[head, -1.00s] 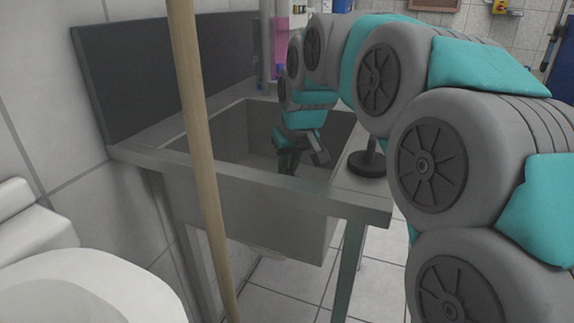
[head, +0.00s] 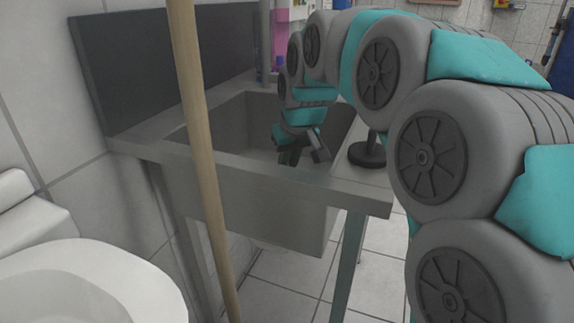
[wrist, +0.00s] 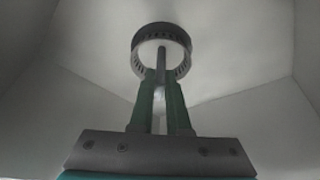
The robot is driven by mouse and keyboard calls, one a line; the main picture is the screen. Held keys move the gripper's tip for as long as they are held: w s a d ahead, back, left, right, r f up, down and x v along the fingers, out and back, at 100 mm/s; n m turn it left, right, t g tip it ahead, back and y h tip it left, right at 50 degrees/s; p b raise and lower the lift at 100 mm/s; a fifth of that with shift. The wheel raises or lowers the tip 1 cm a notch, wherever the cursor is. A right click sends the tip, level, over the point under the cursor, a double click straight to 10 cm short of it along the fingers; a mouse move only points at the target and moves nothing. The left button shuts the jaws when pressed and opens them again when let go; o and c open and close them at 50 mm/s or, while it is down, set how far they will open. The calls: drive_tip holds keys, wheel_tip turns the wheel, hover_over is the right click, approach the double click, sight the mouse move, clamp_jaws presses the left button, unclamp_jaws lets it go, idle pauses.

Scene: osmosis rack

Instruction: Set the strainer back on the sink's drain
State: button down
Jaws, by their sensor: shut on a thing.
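The strainer (wrist: 178,68) shows in the wrist view as a dark round ring with slots in its wall and a thin upright stem in its middle. My gripper (wrist: 160,78) has its green fingers closed on that stem. In the head view my gripper (head: 289,156) reaches down into the grey sink (head: 262,208), near its right side. The strainer cannot be made out there, hidden by the front wall and the fingers. The sink's pale floor lies around the strainer in the wrist view. I cannot make out the drain or tell whether the strainer touches the floor.
A wooden pole (head: 202,160) stands in front of the sink's left part. A black round-based object (head: 367,155) stands on the right rim near my arm. A dark backsplash panel (head: 150,75) rises behind. A white toilet (head: 90,285) is at lower left.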

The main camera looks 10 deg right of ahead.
drive_tip(key=c, duration=0.8)
unclamp_jaws()
